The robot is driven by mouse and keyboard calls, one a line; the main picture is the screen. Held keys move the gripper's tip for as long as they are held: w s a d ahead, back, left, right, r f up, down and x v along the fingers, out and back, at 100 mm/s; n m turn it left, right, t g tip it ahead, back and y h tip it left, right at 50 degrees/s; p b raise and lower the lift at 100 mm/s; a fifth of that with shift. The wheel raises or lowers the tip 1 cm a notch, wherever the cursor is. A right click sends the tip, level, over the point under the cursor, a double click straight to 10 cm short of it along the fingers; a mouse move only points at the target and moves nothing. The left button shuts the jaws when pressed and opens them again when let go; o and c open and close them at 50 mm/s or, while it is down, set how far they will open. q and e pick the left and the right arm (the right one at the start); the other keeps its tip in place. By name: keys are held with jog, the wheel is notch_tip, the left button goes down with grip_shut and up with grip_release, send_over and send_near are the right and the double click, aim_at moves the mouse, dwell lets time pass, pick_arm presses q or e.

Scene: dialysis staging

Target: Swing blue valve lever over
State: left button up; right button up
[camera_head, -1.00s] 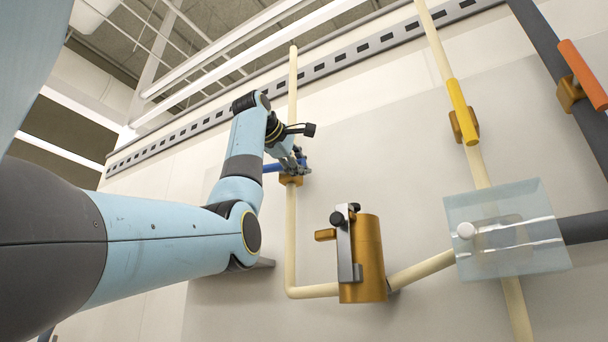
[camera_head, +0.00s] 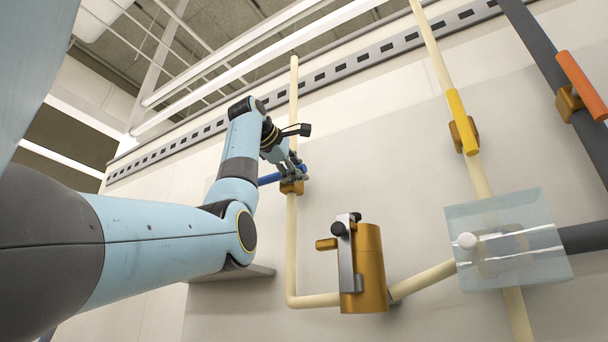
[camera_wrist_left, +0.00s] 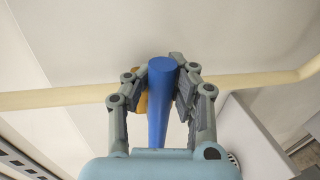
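The blue valve lever (camera_head: 269,179) sits on a brass valve body (camera_head: 292,187) on the cream pipe at the left of the wall. My left gripper (camera_head: 293,172) is at the lever, in front of the valve. In the left wrist view the blue lever (camera_wrist_left: 160,98) points towards the camera between the two fingers of my left gripper (camera_wrist_left: 159,72). The right finger's pad lies close against it; a gap shows beside the lower left finger. Whether the fingertips are shut on it is unclear. My right gripper is out of view.
A brass canister (camera_head: 370,270) with a metal bracket stands right of the pipe. A yellow lever (camera_head: 461,118) and an orange lever (camera_head: 582,84) are farther right. A clear cover (camera_head: 508,240) sits over the lower right piping. Wall between is bare.

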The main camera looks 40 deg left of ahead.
pick_arm(q)
jog(key=o, duration=0.4)
jog(key=shift+s+a+r, duration=0.2)
jog(key=shift+s+a, duration=0.1)
jog(key=shift+s, duration=0.45)
jog(key=shift+o, duration=0.9)
jog(key=shift+w+d+f, duration=0.15)
jog(key=shift+w+d, duration=0.2)
jog(key=shift+w, duration=0.25)
jog(key=v, duration=1.2)
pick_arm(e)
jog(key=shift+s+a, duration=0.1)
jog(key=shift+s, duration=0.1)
